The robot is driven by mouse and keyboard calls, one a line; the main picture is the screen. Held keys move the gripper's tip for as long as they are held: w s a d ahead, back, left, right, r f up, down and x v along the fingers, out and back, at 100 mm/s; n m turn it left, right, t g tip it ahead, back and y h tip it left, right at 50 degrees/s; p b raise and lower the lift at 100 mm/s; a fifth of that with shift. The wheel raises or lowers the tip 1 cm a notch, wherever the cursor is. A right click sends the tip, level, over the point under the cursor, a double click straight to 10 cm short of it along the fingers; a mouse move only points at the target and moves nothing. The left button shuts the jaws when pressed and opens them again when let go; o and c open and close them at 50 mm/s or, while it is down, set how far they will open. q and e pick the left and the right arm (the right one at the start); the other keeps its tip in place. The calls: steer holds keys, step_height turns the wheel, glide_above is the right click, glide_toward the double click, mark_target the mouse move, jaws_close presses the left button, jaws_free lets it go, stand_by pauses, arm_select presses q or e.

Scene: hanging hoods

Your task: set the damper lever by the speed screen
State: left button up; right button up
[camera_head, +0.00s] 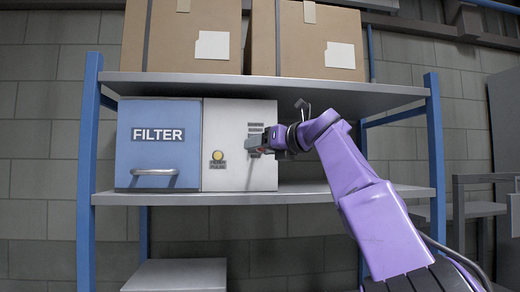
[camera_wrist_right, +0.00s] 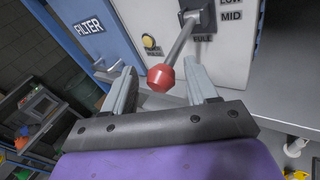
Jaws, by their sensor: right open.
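The damper lever (camera_wrist_right: 180,42) shows in the right wrist view as a metal rod with a red knob (camera_wrist_right: 160,78). It sticks out from a dark mount (camera_wrist_right: 203,14) on the white panel (camera_head: 228,125). Labels beside the mount read LOW and MID; any label above is cut off. My right gripper (camera_head: 254,146) is at the panel's right side, its open fingers (camera_wrist_right: 159,66) on either side of the knob, with gaps visible. In the head view the gripper hides most of the lever. I cannot make out a speed screen for certain. My left gripper is out of view.
The blue FILTER box (camera_head: 158,145) with a handle (camera_head: 155,172) adjoins the panel, which has a yellow button (camera_head: 217,155). Both stand on a grey shelf (camera_head: 240,198) between blue posts. Cardboard boxes (camera_head: 190,40) sit on the shelf above. A cart (camera_wrist_right: 35,125) carries a small screened device (camera_wrist_right: 38,106).

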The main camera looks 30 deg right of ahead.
steer(key=f+b+v, duration=0.1)
steer(key=b+v, duration=0.2)
steer(key=v, duration=0.6)
steer(key=shift+s+r+b, duration=0.3)
steer(key=shift+r+b, duration=0.1)
steer(key=shift+r, duration=0.15)
steer(key=shift+d, duration=0.2)
